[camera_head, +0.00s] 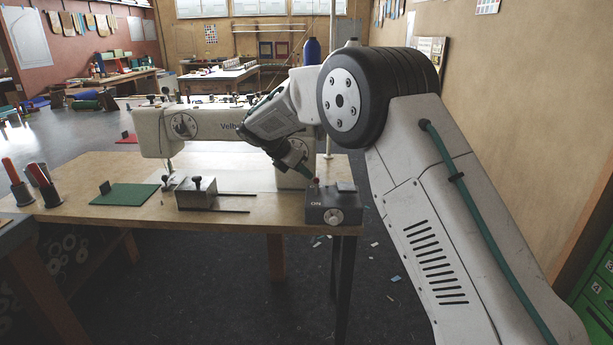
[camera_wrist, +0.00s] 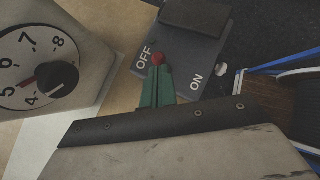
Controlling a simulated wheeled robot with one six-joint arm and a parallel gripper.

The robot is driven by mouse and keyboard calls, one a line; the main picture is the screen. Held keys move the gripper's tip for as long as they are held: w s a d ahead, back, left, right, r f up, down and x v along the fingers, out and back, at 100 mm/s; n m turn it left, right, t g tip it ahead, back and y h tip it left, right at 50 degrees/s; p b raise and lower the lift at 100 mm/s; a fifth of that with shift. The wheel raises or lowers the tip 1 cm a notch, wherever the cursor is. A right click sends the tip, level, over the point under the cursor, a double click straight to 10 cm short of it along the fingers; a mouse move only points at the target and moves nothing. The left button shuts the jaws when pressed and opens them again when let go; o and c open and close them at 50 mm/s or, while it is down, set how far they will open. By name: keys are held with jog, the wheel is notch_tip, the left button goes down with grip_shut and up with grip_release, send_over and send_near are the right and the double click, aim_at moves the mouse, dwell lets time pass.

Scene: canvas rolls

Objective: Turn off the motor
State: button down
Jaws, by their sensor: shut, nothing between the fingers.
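The motor's switch box (camera_head: 335,214) is a dark grey box at the right front corner of the sewing table. In the wrist view the switch box (camera_wrist: 207,50) carries the words OFF and ON. A round red button (camera_wrist: 157,58) is beside OFF, and a small white one (camera_wrist: 221,69) is near ON. My gripper (camera_head: 307,172) is over the box's left side, pointing down at the red button. In the wrist view its green fingers (camera_wrist: 158,78) are shut and empty, with tips at the red button. Whether they touch or press it cannot be told.
A long-arm sewing machine (camera_head: 205,122) stands behind the box on the wooden table (camera_head: 85,178). Its numbered dial (camera_wrist: 38,62) is close left of my fingers. A metal block with rails (camera_head: 197,192) and a green mat (camera_head: 125,194) lie further left.

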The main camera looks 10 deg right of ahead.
jog(key=shift+r, duration=0.15)
jog(key=a+f+v, duration=0.1)
jog(key=v, duration=1.2)
jog(key=shift+w+a, duration=0.2)
jog(key=shift+w, duration=0.2)
jog(key=s+f+m+g, duration=0.1)
jog(key=s+f+m, duration=0.2)
jog(key=f+m, duration=0.15)
jog(key=s+d+r+m+y, duration=0.1)
jog(key=s+d+m, duration=0.5)
jog(key=s, duration=1)
jog(key=s+d+r+m+y, duration=0.1)
jog(key=s+d+m+y, duration=0.3)
jog(key=s, duration=1.2)
jog(key=s+d+r+m+y, duration=0.1)
jog(key=s+d+m+y, duration=0.2)
jog(key=s+d+m, duration=0.5)
jog(key=shift+s+d, duration=1.05)
jog(key=shift+s, duration=3.3)
